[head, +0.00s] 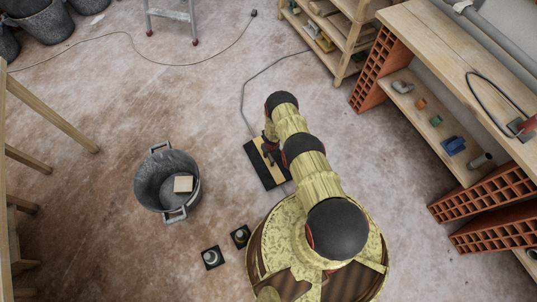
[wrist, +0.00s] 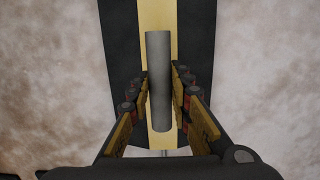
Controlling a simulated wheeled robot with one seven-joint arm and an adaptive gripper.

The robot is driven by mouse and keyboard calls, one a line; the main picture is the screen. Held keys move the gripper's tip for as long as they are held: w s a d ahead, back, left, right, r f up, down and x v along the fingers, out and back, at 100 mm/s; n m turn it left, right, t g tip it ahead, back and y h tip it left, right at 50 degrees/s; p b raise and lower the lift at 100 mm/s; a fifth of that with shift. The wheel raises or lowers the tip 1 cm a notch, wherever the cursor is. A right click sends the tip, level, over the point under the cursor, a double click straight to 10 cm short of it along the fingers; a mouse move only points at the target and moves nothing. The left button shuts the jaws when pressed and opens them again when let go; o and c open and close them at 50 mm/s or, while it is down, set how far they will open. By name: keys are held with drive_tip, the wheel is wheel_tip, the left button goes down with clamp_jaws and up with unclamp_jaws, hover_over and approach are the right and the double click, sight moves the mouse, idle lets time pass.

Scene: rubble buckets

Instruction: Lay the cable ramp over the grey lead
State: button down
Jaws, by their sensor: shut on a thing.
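The cable ramp (head: 256,165) is a black slab with a yellow middle stripe, below and left of my arm in the head view. In the wrist view the ramp (wrist: 118,45) fills the middle, with a grey bar-like handle (wrist: 159,60) along its stripe. My gripper (wrist: 158,88) is shut on this handle, a finger on each side. The grey lead (head: 242,103) runs from the shelf down to the ramp's far end. A short piece shows past the near end, so the ramp is above it. I cannot tell whether the ramp touches the floor.
A grey bucket (head: 151,190) holding a pale block (head: 183,184) stands left of the ramp. Two small dark square pieces (head: 212,258) (head: 240,236) lie near my base. A dark cable (head: 95,38) crosses the back floor. A wooden shelf (head: 344,62) and workbench (head: 440,45) stand right.

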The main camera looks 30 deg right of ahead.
drive_tip(key=shift+f, duration=0.1)
drive_tip(key=shift+w+f, duration=0.1)
drive_tip(key=shift+f, duration=0.25)
idle(0.3)
drive_tip(key=c, duration=1.6)
unclamp_jaws()
drive_tip(key=shift+o, duration=0.2)
drive_tip(key=shift+f, duration=0.1)
drive_tip(key=shift+r, duration=5.05)
